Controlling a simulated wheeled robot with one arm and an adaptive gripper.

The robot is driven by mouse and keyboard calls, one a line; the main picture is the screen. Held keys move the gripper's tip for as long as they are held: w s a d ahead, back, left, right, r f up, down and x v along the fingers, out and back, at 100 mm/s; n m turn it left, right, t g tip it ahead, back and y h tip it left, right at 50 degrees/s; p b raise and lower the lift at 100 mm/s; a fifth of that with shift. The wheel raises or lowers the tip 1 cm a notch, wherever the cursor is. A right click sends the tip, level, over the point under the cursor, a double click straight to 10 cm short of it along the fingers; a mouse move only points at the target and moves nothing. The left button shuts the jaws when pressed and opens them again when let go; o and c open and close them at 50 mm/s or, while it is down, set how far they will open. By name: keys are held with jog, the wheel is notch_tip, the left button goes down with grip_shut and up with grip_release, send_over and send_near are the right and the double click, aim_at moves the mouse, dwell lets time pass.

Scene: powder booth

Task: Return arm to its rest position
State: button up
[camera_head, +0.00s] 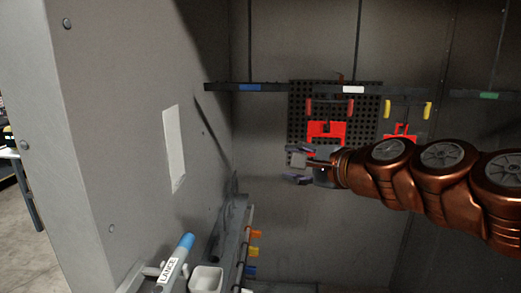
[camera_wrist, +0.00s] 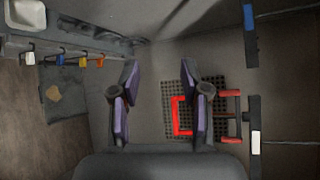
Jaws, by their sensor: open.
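My copper-coloured arm (camera_head: 430,175) reaches in from the right edge of the head view, held roughly level. My gripper (camera_head: 297,165) is at its left end, in front of the grey back wall and the lower left of a black perforated panel. In the wrist view my gripper (camera_wrist: 161,75) has its two purple-padded fingers spread apart, with nothing between them. A red frame-shaped piece (camera_head: 326,131) on the panel (camera_head: 364,108) is just above my gripper in the head view. In the wrist view the red piece (camera_wrist: 177,115) shows partly behind the right finger.
A grey side wall (camera_head: 110,130) stands at left. A ledge below holds a blue-capped "LANCE" tool (camera_head: 174,260) and a white cup (camera_head: 206,279). A second red piece (camera_head: 399,133) hangs right, partly behind my arm.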

jog(key=s+a+f+n+g+h, duration=0.25)
jog(key=s+f+n+g, duration=0.55)
jog(key=s+f, duration=0.7)
jog(key=s+d+f+n+g+h, duration=0.3)
jog(key=s+d+f, duration=0.3)
jog(key=s, duration=0.3)
jog(key=s+d+f+n+g+h, duration=0.3)
jog(key=s+d+f, duration=0.4)
jog(key=s+f, duration=0.1)
jog(key=shift+s+d+n, duration=0.3)
jog(key=shift+s, duration=0.15)
